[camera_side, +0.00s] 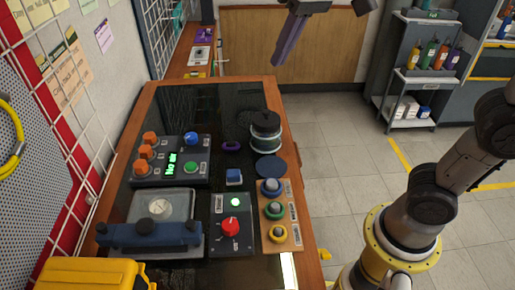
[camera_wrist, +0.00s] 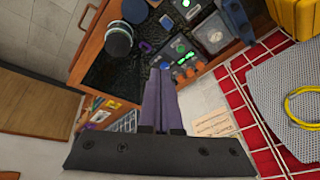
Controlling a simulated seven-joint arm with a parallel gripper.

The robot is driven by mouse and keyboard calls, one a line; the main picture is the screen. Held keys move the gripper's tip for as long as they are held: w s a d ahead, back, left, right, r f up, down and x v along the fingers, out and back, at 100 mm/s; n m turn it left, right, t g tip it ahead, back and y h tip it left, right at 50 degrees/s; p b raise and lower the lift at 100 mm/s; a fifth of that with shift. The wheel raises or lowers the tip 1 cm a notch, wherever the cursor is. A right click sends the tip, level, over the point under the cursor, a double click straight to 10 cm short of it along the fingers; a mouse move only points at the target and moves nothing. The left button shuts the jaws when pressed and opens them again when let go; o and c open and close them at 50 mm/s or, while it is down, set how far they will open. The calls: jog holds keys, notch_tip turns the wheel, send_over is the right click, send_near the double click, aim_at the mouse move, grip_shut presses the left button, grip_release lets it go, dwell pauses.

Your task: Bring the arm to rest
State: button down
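My gripper (camera_side: 279,62) hangs in the air beyond the far end of the workbench in the side view, high above the floor. Its two long purple fingers lie side by side, with nothing seen between them. In the wrist view the gripper (camera_wrist: 160,70) also shows its fingers together and empty, pointing toward the bench. The wooden-edged workbench (camera_side: 145,110) has a dark top and stands apart from the gripper. Nothing touches the fingers in either view.
A grey shelf cart (camera_side: 410,80) stands at right. Open floor (camera_side: 335,150) lies between.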

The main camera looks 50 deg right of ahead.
jog(key=s+d+f, duration=0.3)
jog(key=s+f, duration=0.3)
jog(key=s, duration=0.1)
jog(key=s+d+f+n+t+h, duration=0.1)
jog(key=s+d+f, duration=0.3)
jog(key=s+f, duration=0.3)
jog(key=shift+s+d+f+n+t, duration=0.2)
jog(key=shift+s+d+n+t, duration=0.05)
jog(key=shift+s+n+t, duration=0.05)
dwell(1.2)
